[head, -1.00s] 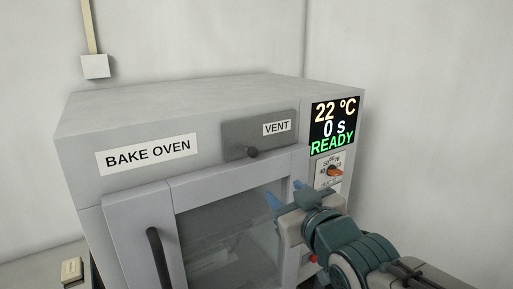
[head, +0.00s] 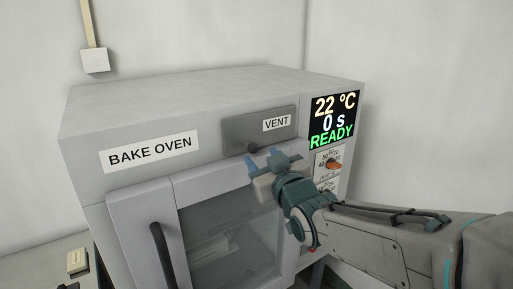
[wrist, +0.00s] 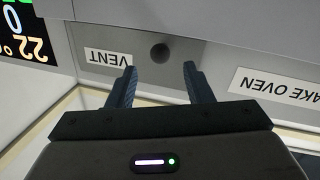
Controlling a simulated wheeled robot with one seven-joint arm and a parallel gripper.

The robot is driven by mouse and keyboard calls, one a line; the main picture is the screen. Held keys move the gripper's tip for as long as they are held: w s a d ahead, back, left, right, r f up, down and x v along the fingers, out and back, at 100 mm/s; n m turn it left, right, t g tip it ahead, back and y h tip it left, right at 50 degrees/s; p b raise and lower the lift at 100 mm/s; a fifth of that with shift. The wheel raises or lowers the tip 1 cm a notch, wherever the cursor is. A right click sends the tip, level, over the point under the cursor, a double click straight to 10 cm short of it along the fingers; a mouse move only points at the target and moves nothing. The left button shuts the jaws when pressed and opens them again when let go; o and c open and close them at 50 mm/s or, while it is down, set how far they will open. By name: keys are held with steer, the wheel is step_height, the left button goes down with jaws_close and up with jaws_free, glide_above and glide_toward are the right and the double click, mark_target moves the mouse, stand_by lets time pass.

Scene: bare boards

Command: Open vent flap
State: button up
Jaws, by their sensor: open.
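The vent flap (head: 240,129) is a dark grey panel labelled VENT on the upper front of the bake oven (head: 84,148). It lies flat in the oven front and looks shut. Its small dark round knob (head: 252,148) sits at the flap's lower middle. My gripper (head: 262,160) is just in front of and slightly below the knob, fingers pointing at the flap. In the wrist view the gripper (wrist: 158,82) is open and empty. There the picture is upside down, and the knob (wrist: 159,53) shows beyond the fingertips, between them.
The oven door (head: 135,205) with its dark handle (head: 160,255) is shut below the flap. A display (head: 334,120) reads 22 °C, 0 s, READY, with a dial (head: 332,164) under it. A small switch box (head: 78,262) is at lower left.

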mark_target(255, 150)
steer(key=shift+p+x, duration=0.55)
steer(key=shift+x, duration=1.7)
jaws_close()
